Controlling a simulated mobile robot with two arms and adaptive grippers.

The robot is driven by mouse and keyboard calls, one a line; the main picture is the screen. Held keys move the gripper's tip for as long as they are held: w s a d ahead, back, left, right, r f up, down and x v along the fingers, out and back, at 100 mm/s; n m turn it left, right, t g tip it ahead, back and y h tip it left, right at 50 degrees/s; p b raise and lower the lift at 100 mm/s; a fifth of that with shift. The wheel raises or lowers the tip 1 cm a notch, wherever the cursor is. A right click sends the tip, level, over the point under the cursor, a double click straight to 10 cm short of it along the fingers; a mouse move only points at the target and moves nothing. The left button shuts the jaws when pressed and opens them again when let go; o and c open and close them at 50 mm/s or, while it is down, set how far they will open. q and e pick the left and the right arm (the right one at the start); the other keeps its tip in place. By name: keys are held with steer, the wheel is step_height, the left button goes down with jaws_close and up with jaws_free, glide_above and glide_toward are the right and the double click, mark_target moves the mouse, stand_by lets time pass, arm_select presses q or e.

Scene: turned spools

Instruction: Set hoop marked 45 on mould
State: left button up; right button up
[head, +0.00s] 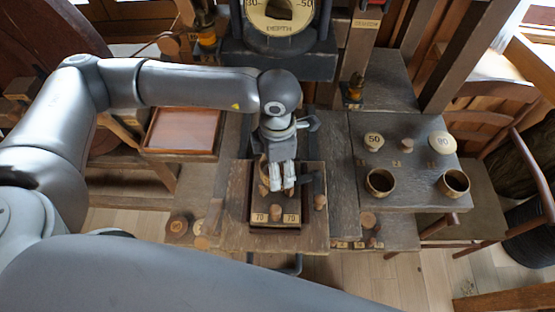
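My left gripper (283,178) hangs over a dark tray (275,230) in the middle of the head view. Its two pale fingers are close together, and what lies between them is too small to make out. Small wooden pegs stand around the fingers, one (320,201) to the right. Two tags marked 70 (291,218) sit at the tray's front edge. I cannot read a 45 on anything, and I cannot tell which thing is the mould. Two brass-coloured round hoops or cups, one (380,182) left of the other (453,183), stand on the right bench. My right gripper is out of view.
A disc marked 50 (374,141) and a pale disc (442,142), apparently marked 80 or 90, lie on the right bench (412,200). A press with a dial marked DEPTH (279,15) stands behind. A shallow reddish tray (183,130) is at left. Chairs stand at right.

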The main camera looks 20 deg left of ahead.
arm_select(q)
steer(key=shift+f, duration=0.5)
steer(key=shift+f+b, duration=0.25)
steer(key=shift+b, duration=0.25)
steer(key=o, duration=0.7)
steer(key=shift+r, duration=0.1)
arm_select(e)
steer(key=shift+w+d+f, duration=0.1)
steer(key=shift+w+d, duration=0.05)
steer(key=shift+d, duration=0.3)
